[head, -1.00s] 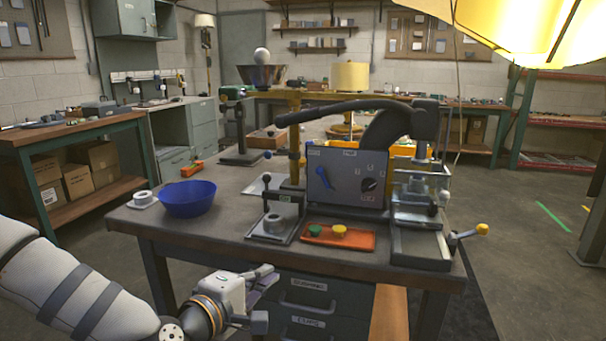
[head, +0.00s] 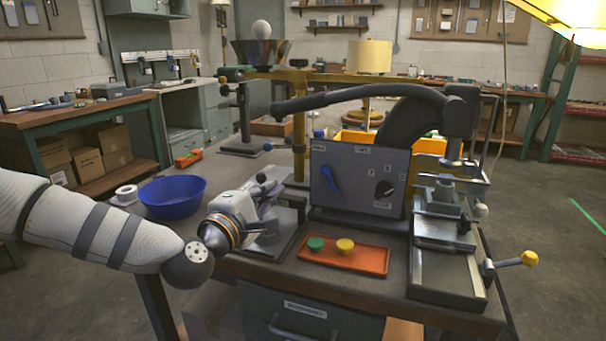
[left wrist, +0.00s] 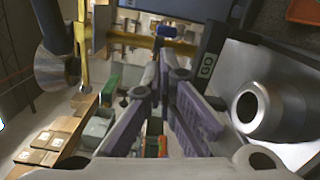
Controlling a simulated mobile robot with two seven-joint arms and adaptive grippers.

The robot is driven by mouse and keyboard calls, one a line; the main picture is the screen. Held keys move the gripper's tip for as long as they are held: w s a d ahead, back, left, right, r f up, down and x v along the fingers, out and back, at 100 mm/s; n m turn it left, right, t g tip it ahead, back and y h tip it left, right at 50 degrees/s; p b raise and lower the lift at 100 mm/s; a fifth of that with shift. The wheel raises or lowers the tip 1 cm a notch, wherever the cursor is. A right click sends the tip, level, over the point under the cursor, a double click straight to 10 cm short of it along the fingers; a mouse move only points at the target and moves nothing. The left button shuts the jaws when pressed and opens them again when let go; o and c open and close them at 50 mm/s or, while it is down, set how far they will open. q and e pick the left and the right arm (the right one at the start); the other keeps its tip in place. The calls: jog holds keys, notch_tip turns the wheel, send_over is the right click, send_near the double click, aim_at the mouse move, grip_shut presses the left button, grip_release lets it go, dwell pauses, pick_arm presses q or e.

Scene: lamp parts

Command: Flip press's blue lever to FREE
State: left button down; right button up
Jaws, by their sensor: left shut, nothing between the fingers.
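The press's grey panel (head: 352,205) carries a blue lever (head: 329,178) on its left half, slanting from upper left to lower right. The words at the lever's positions are too small to read. A black knob (head: 384,188) sits on the panel's right half. My left gripper (head: 268,188) is left of the panel, apart from the lever, above the small black-handled fixture. In the left wrist view its purple-grey fingers (left wrist: 163,70) are shut and empty. My right gripper is not in view.
An orange tray (head: 345,256) with a green and a yellow piece lies before the panel. A blue bowl (head: 172,198) stands left. The press's long dark handle (head: 340,97) spans above the panel. A silver cylinder (left wrist: 268,108) is close on the right in the wrist view.

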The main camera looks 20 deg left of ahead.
aim_at(330, 182)
pick_arm(q)
jog(key=w+d, duration=0.4)
jog(key=w, duration=0.4)
jog(key=shift+d+r, duration=0.3)
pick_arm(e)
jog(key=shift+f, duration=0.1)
pick_arm(q)
jog(key=shift+r, duration=0.1)
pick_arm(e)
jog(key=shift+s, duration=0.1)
pick_arm(q)
jog(key=shift+s+d+r, duration=0.1)
jog(key=shift+d+r, duration=0.1)
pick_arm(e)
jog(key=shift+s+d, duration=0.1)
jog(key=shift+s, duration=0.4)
